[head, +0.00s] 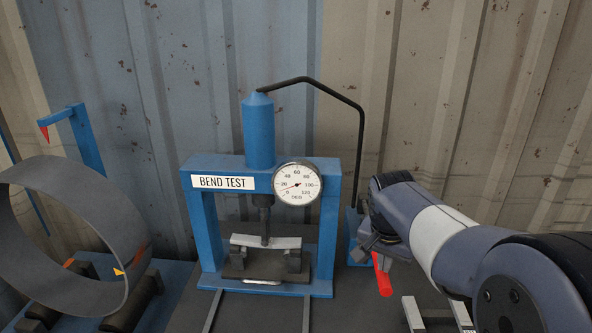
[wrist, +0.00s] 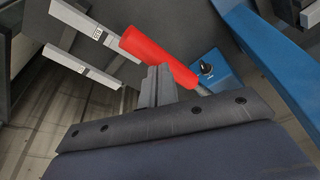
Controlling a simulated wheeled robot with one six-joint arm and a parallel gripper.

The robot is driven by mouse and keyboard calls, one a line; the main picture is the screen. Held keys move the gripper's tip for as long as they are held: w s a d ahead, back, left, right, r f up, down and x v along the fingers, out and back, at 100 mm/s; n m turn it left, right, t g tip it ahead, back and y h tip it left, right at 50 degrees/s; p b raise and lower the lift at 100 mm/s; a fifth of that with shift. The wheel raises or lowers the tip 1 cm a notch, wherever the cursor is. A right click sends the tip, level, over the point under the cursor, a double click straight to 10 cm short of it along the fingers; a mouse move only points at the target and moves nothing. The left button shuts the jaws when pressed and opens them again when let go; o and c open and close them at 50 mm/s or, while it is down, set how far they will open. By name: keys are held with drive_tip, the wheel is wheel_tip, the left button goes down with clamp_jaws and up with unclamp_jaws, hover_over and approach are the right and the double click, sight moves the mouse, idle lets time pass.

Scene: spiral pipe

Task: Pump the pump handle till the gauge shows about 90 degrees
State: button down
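The red pump handle (head: 382,274) slants beside the press, partly hidden behind my gripper in the head view. In the wrist view the red handle (wrist: 158,58) runs diagonally just beyond my fingertips. My gripper (wrist: 158,72) looks shut, its two fingers close together with nothing visible between them. The fingertips overlap the handle's near edge in that view; I cannot tell whether they touch it. In the head view my gripper (head: 376,242) is right of the press.
The blue press frame (head: 326,238) stands left of my gripper, with a pale metal piece (head: 266,241) under its ram. A black hose (head: 358,130) runs down to the blue pump base (wrist: 214,66). Light strips (head: 440,314) lie below the handle. A large grey ring (head: 75,185) stands left.

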wheel_tip(320, 180, up, 13)
drive_tip(key=w+p, duration=0.2)
drive_tip(key=p, duration=0.8)
drive_tip(key=shift+r+p, duration=0.15)
drive_tip(key=shift+p, duration=0.25)
drive_tip(key=f+b, duration=0.2)
drive_tip(key=f, duration=0.1)
drive_tip(key=s+f+b, duration=0.1)
drive_tip(key=f+b, duration=0.2)
drive_tip(key=s+f+b, duration=0.1)
drive_tip(key=f+b, duration=0.2)
drive_tip(key=shift+s+f, duration=0.25)
drive_tip(key=shift+f, duration=0.05)
